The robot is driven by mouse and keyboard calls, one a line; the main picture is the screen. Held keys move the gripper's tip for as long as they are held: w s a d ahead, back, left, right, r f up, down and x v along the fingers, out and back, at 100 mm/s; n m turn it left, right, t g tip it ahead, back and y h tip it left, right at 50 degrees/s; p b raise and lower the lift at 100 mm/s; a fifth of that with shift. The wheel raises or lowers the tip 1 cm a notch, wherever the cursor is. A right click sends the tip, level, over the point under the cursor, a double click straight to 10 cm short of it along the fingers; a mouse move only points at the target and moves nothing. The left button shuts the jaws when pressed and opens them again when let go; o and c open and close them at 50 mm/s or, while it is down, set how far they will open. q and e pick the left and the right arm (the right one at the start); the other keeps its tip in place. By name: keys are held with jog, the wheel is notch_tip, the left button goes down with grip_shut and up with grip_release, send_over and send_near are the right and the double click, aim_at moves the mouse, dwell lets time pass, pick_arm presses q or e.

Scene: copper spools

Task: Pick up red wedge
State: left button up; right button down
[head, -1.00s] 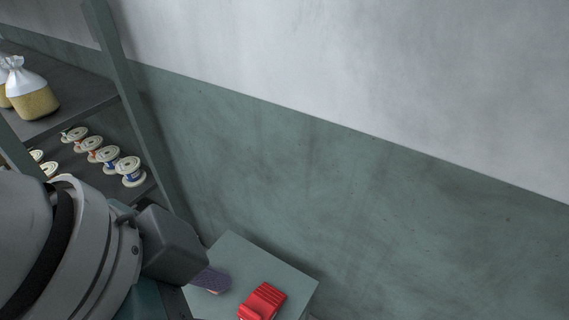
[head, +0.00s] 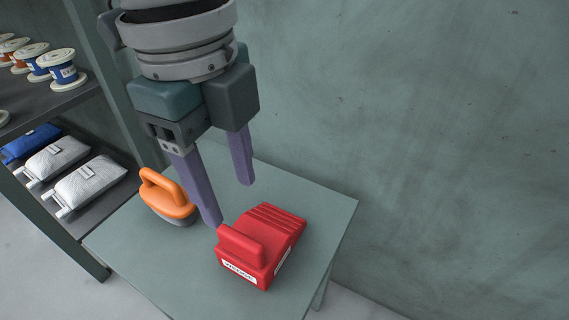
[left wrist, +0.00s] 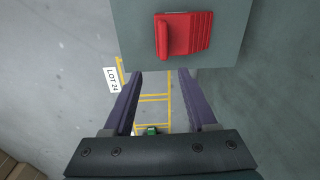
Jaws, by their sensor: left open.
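The red wedge (head: 262,244) lies on a small grey-green table (head: 185,272). It has a raised handle at its near left end, ridges at the far end and a white label in front. My left gripper (head: 232,204) is open and empty, pointing down above the table just behind and left of the wedge. In the left wrist view, the wedge (left wrist: 184,36) is at the top, beyond the open fingertips (left wrist: 166,76), and apart from them. My right gripper is not in view.
An orange-handled tool (head: 167,196) stands on the table left of the wedge, close to my left fingers. A shelf with spools (head: 62,72) and white bags (head: 90,184) is at the left. A green wall rises behind the table.

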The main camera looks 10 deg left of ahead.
pick_arm(q)
jog(key=b, duration=0.3)
send_over(240, 236)
jog(key=a, duration=0.1)
jog(key=shift+y, duration=0.3)
jog(key=f, duration=0.4)
jog(key=shift+s+a+f, duration=0.1)
jog(key=shift+a, duration=0.1)
notch_tip(240, 236, down, 4)
jog(key=shift+f+b, duration=0.1)
jog(key=shift+b, duration=0.9)
jog(key=f+b, duration=0.1)
jog(key=f, duration=0.1)
jog(key=d+f+b, duration=0.1)
jog(key=f+b, duration=0.1)
jog(key=f, duration=0.1)
jog(key=shift+d+f, duration=0.2)
jog(key=shift+r, duration=0.1)
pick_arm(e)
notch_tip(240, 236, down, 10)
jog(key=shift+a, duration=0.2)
pick_arm(q)
grip_shut()
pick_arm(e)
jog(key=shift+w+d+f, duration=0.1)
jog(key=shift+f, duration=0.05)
